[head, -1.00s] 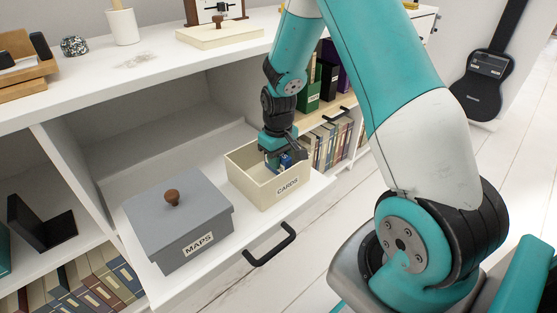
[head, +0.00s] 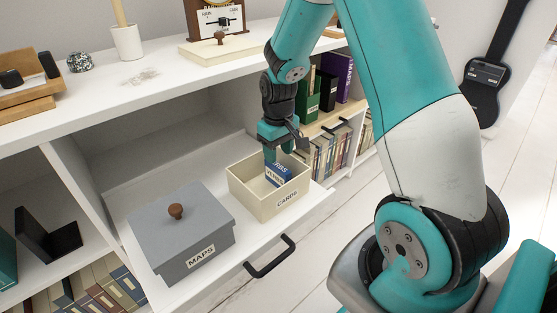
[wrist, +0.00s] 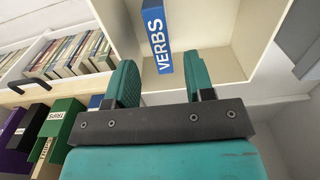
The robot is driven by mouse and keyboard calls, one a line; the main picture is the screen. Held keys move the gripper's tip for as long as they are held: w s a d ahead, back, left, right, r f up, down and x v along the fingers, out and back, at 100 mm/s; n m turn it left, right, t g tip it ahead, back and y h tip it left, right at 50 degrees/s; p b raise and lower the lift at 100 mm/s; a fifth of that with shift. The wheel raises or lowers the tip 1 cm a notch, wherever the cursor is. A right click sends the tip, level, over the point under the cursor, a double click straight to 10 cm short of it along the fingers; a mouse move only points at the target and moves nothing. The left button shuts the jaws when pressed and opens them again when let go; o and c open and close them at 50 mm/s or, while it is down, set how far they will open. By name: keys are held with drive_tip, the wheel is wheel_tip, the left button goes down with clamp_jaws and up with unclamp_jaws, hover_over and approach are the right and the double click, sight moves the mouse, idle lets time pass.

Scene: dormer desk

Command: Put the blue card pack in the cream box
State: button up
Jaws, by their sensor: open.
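The blue card pack (head: 279,174), with white lettering that reads VERBS, is inside the cream box (head: 283,203) marked CARDS. The pack also shows in the wrist view (wrist: 157,38), within the walls of the cream box (wrist: 272,25). I cannot tell how it rests on the box floor. My gripper (head: 281,147) is above the back part of the box, over the pack. In the wrist view my gripper (wrist: 160,82) is open, with nothing between its fingers, and the pack lies beyond the fingertips.
The box stands in a pulled-out white drawer with a black handle (head: 270,257). A grey lidded box (head: 180,233) marked MAPS is to its left. A cream lid (head: 221,45) with a brown knob lies on the desk top. Books (head: 330,152) stand on the shelf at right.

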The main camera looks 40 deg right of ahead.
sight(279, 166)
wheel_tip(279, 166, up, 4)
drive_tip(key=shift+r+p, duration=0.15)
drive_tip(key=shift+p, duration=0.4)
drive_tip(key=s+a+r+n+y, duration=0.1)
drive_tip(key=s+a+r+n, duration=0.1)
drive_tip(key=s+a+r, duration=0.35)
drive_tip(key=s+a+r+n+y, duration=0.1)
drive_tip(key=s+a+r, duration=0.2)
drive_tip(key=a+r, duration=0.55)
drive_tip(key=s+a+r+n+y, duration=0.1)
drive_tip(key=s+a+n+y, duration=0.1)
drive_tip(key=s+a, duration=0.8)
drive_tip(key=s+n, duration=0.1)
drive_tip(key=s, duration=0.2)
drive_tip(key=shift+s+r+n, duration=0.3)
drive_tip(key=shift+s+r, duration=0.05)
drive_tip(key=shift+s, duration=0.05)
